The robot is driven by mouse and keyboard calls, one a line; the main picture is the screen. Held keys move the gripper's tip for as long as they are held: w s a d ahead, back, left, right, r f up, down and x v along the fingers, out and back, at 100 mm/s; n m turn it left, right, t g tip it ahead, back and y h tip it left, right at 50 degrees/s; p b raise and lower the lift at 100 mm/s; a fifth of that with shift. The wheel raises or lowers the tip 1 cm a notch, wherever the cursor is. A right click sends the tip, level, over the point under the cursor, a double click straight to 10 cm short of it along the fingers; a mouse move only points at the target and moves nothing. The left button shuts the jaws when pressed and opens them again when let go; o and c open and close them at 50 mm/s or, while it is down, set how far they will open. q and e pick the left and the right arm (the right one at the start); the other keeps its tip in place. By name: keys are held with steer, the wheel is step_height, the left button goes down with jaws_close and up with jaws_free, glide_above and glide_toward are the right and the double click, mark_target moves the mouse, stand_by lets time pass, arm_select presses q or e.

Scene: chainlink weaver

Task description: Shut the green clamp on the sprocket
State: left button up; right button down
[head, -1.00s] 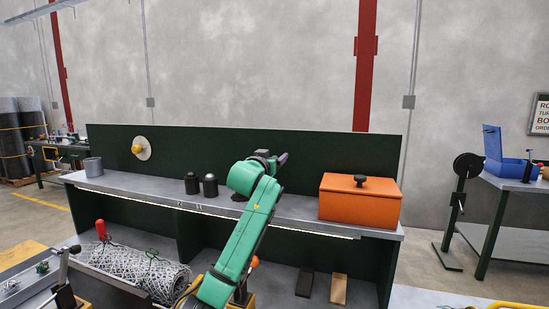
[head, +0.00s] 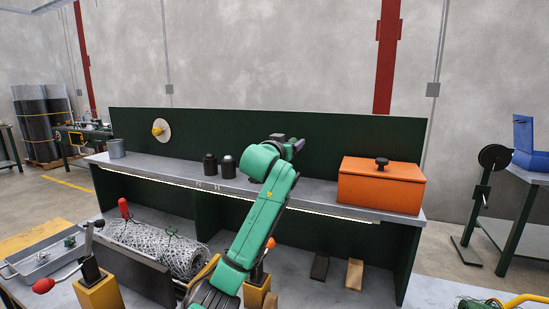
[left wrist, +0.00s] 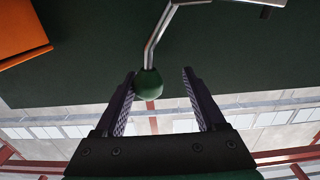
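My left gripper (head: 291,145) is above the back shelf in the head view, at the end of my green arm. In the left wrist view its two fingers (left wrist: 158,72) are spread open. A green ball knob (left wrist: 148,83) on a bent silver lever (left wrist: 157,38) shows at the fingertips, closer to the left finger. I cannot tell whether it touches that finger. The lever leads up to a silver metal part (left wrist: 235,2) at the top edge, mostly out of frame. The sprocket cannot be made out. My right gripper is not in view.
An orange box (head: 378,190) with a dark knob stands on the shelf (head: 325,200), right of my gripper. Two dark cylinders (head: 210,166) stand left of it. A wire mesh roll (head: 165,247) lies below left, near red-knobbed levers (head: 43,286). A dark green panel (head: 350,140) rises behind.

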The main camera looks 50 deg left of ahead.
arm_select(q)
steer(key=b+v, duration=0.5)
steer(key=v, duration=0.9)
stand_by(0.4)
steer(key=shift+a+r, duration=0.1)
steer(key=shift+s, duration=0.1)
steer(key=b+v, duration=0.6)
steer(key=v, duration=0.8)
steer(key=shift+s+b, duration=0.2)
steer(key=shift+b, duration=0.15)
steer(key=shift+w, duration=0.1)
